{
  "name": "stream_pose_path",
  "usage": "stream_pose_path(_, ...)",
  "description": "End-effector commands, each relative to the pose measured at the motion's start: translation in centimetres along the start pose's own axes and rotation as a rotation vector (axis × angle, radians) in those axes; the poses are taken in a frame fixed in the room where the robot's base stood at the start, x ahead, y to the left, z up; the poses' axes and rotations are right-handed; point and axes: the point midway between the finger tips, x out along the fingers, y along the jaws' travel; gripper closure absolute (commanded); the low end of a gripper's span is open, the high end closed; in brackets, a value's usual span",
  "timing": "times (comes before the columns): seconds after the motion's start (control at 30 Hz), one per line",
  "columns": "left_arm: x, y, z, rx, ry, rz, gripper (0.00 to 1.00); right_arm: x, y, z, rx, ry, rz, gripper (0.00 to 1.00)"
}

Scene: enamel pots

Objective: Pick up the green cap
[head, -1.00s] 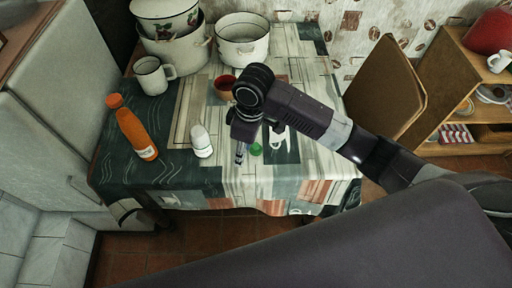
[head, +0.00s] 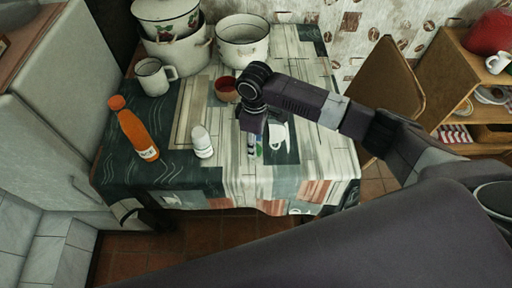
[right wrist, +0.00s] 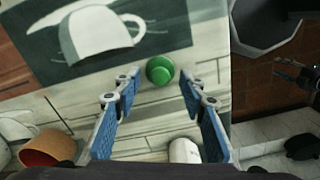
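The green cap (right wrist: 160,70) is a small round cap on the patterned tablecloth (head: 310,165). In the right wrist view it lies between and just beyond my fingertips, with a gap to each finger. In the head view it is mostly hidden by my right gripper (head: 254,150), which points down over the table's front half. That gripper also shows in the right wrist view (right wrist: 158,84), with its two blue-padded fingers spread and nothing held. My left gripper does not show in the head view.
A white shaker (head: 202,142) stands just left of my right gripper, with an orange bottle (head: 137,132) further left. A small red-brown bowl (head: 226,89), a white mug (head: 154,76) and enamel pots (head: 242,42) stand behind. The cloth right of the gripper is clear.

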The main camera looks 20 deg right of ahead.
Motion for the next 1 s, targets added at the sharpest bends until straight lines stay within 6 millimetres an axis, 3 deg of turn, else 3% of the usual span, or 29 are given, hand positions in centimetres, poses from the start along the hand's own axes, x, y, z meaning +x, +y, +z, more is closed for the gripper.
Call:
stream_pose_path(0.23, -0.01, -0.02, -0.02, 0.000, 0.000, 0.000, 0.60, 0.28, 0.01, -0.07, -0.001, 0.002, 0.001, 0.62)
stream_pose_path(0.53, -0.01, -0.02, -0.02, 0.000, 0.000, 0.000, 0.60, 0.24, 0.01, -0.07, -0.001, 0.002, 0.001, 0.92)
stream_pose_path(1.0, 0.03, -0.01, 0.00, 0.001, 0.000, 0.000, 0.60, -0.27, 0.05, -0.09, -0.001, 0.002, 0.002, 0.93)
